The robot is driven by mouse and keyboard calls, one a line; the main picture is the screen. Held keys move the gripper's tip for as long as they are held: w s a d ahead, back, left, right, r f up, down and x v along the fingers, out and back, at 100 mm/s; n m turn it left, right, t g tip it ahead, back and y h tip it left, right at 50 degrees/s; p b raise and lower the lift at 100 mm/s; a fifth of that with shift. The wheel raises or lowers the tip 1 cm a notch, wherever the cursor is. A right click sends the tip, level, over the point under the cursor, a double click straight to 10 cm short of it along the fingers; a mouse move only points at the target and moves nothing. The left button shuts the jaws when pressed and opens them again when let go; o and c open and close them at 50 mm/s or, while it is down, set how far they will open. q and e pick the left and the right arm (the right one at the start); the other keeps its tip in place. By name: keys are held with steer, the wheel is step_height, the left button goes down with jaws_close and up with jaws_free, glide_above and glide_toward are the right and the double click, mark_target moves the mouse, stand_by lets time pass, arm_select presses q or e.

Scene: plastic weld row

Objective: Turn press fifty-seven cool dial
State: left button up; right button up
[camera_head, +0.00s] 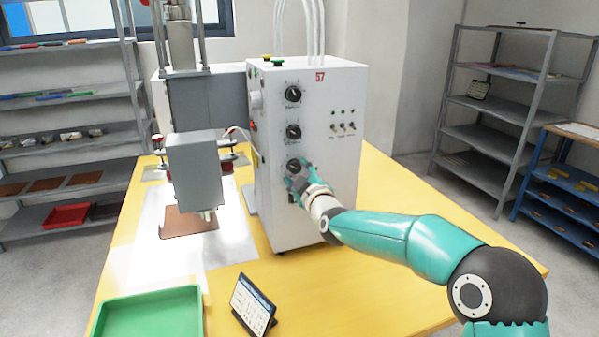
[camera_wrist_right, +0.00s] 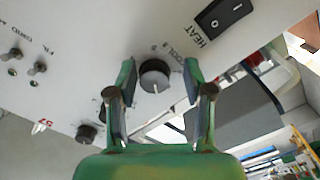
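The press (camera_head: 308,150) is a white box marked with a red 57, standing on a yellow table. Three black dials run down its front in the head view. The lowest dial (camera_head: 293,165) is partly hidden by my right gripper (camera_head: 294,181). In the right wrist view, a dark round dial with a white pointer line (camera_wrist_right: 155,76), labelled COOL, sits between the fingers of my right gripper (camera_wrist_right: 158,84). The fingers are open, one on each side, with gaps to the dial. My left gripper is not in view.
A black HEAT rocker switch (camera_wrist_right: 225,12) is beside the dial. Small toggle switches (camera_head: 342,127) are on the press side. A green tray (camera_head: 150,312) and a tablet on a stand (camera_head: 253,304) are at the table's front. A press head (camera_head: 195,168) stands left of the box.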

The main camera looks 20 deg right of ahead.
steer(key=shift+a+r, duration=0.1)
steer(key=shift+r, duration=0.2)
steer(key=shift+s, duration=0.15)
steer(key=shift+s+r, duration=0.1)
steer(key=shift+s, duration=0.25)
steer(key=s, duration=1.1)
steer(key=shift+d, duration=0.2)
